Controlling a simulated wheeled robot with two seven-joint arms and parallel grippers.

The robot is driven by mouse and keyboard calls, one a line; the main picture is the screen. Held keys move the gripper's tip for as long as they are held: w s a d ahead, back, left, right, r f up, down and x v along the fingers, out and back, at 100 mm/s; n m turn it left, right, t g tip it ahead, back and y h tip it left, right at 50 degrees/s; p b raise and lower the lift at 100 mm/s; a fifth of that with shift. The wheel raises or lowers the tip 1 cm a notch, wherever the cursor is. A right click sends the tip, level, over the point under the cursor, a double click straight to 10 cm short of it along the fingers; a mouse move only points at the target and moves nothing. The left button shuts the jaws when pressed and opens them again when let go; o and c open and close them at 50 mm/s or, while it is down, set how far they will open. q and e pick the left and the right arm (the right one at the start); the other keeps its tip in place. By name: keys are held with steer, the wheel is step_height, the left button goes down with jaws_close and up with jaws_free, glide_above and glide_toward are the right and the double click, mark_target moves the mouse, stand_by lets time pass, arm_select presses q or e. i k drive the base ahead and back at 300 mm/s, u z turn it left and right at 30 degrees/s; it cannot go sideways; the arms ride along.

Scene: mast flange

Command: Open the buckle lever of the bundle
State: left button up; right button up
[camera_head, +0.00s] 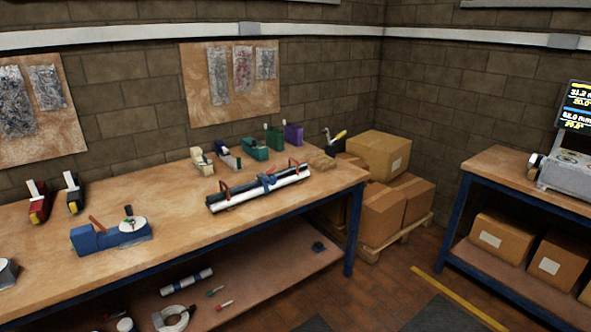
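The bundle (242,197), a long pale and dark set of rods or tubes, lies on the wooden workbench (170,263) near its right end. It runs slightly upward to the right. A blue buckle (268,182) sits around or on it, right of its middle. Red pieces stick up at its left and right ends. Whether the buckle's lever is open or shut is too small to tell. Neither of my grippers is in view.
A blue device with a white disc (132,226) stands left on the bench. Several dispensers or tools, including a green one (255,150), line its back edge. Cardboard boxes (380,153) are stacked beyond the right end. Floor (400,282) is open between this bench and another bench (510,172).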

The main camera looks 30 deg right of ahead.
mark_target(225, 199)
steer(key=z, duration=0.75)
steer(key=i, duration=1.05)
